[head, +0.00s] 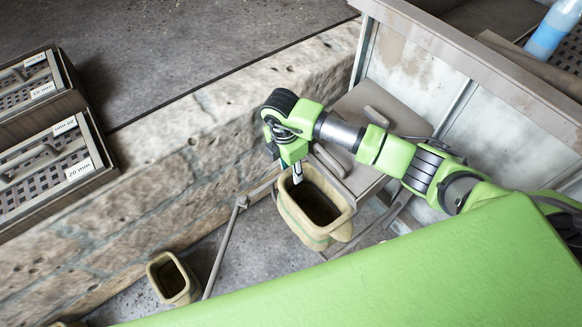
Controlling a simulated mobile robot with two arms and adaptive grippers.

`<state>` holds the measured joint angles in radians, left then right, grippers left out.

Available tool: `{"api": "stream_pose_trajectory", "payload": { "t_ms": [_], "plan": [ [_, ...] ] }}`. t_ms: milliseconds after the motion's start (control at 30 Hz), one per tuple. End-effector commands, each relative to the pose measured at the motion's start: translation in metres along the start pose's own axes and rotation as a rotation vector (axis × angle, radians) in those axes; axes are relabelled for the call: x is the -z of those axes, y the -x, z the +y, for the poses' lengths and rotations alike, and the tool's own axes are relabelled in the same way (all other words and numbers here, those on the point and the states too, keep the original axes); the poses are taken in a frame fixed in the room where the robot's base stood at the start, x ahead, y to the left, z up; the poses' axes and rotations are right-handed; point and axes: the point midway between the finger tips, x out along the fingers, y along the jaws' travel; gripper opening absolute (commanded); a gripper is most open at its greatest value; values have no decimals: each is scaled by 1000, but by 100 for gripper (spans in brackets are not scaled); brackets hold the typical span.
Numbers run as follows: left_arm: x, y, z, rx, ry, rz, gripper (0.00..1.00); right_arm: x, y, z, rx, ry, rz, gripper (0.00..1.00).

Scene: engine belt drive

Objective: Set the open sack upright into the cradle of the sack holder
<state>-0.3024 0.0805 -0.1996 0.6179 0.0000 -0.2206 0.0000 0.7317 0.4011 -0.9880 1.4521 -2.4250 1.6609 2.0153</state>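The open sack (318,235) is tan with a thick rim and a dark, empty-looking mouth. It is in the middle of the head view, slightly tilted in the picture, mouth up. My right gripper (294,178) is at the sack's far left rim, pointing down, with one finger inside the mouth; it appears shut on the rim. The other finger is hidden. Thin grey bars, apparently the sack holder (227,243), show left of the sack and behind it. The sack hides much of them, and I cannot tell whether it rests in the cradle. My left gripper is out of view.
A smaller-looking open tan sack (190,291) stands at lower left. A stone ledge (150,185) runs behind, with labelled crates (62,183) at left. A grey lidded box (350,112) and a pale cabinet (405,65) stand behind my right arm. A blue bottle (548,30) is at upper right.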

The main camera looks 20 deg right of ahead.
Motion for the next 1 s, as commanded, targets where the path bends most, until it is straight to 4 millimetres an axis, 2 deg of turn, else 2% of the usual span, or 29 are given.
{"api": "stream_pose_trajectory", "payload": {
  "t_ms": [367,467,800,1000],
  "plan": [
    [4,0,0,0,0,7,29,0,6,0,-1,1,-1,31],
    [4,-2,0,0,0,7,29,0,18,1,-3,1,-1,31],
    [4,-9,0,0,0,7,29,0,89,2,-5,2,-1,31],
    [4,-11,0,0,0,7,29,0,114,1,-2,1,-1,31]
  ]
}}
